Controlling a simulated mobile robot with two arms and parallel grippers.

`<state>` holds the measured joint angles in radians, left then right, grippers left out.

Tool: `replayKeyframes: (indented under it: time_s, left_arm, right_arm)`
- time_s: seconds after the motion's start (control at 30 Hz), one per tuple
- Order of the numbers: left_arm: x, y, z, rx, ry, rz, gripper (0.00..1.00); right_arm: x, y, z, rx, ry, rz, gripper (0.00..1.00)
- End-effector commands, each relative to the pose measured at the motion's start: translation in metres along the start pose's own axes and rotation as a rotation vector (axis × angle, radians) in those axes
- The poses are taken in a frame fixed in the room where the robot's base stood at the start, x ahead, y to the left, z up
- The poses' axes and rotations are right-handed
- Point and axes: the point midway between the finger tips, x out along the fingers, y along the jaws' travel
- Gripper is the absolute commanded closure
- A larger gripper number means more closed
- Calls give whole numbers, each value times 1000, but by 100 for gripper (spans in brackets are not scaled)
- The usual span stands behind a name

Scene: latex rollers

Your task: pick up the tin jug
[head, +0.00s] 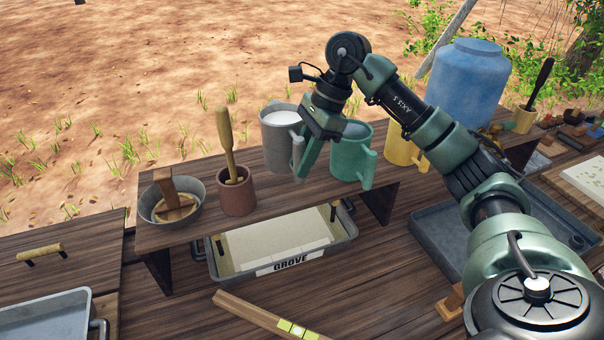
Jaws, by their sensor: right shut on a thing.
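The grey tin jug (278,145), with white contents at its top, is upright at the raised wooden shelf, left of a green jug (345,158). My right gripper (304,170) reaches down from above on the jug's right side, at its handle. It is shut on the tin jug there, and its fingers hide most of the handle. I cannot tell whether the jug's base touches the shelf. My left gripper is not in view.
A yellow jug (400,147) stands right of the green one. A brown pot with a wooden tool (236,195) and a grey bowl (150,208) stand to the left on the shelf (205,230). A tray labelled GROVE (282,268) sits below. A blue barrel (468,85) stands behind.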

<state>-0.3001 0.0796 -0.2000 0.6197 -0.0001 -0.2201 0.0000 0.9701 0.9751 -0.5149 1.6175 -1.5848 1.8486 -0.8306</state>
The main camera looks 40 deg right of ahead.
Motion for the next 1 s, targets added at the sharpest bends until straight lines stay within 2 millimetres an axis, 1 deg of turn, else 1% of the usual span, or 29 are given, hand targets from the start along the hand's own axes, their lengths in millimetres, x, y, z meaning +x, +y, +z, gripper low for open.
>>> replayKeyframes:
  time_s: [0.03, 0.1, 0.53, 0.6, 1.0]
  left_arm:
    - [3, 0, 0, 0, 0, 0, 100]
    - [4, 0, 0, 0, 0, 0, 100]
    - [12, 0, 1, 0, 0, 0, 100]
    - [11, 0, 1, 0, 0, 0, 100]
    - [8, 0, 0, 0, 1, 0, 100]
  right_arm:
    - [-8, -1, 4, -4, -5, -9, 100]
    - [-15, -2, 7, -3, -5, -9, 100]
    - [-60, -1, 25, -4, -5, -8, 100]
    - [-68, -1, 28, -4, -4, -7, 100]
    - [-97, -1, 40, -3, -3, -7, 100]
